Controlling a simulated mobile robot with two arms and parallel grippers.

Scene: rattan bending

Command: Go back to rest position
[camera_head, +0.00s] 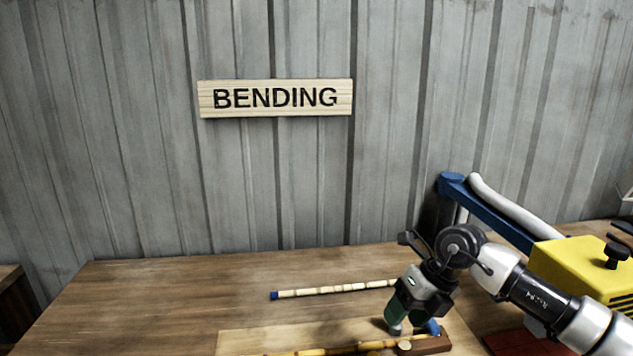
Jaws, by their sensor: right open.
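My right gripper (412,318) comes in from the right and points down at the wooden table (170,290). Its fingertips are just above or beside a brown block (432,345) on a lighter board (245,342). A yellow-brown rattan pole (345,349) lies along the front of the board, with its right end at the block. I cannot tell whether the fingers touch it. A pale rattan pole (325,290) with a blue end lies farther back, its right part reaching behind the gripper. My left gripper is out of view.
A yellow machine (580,268) with a blue arm (490,215) stands at the right, partly behind my arm. A dark red piece (520,343) lies at the lower right. A "BENDING" sign (275,98) hangs on the metal wall. The table's left side is clear.

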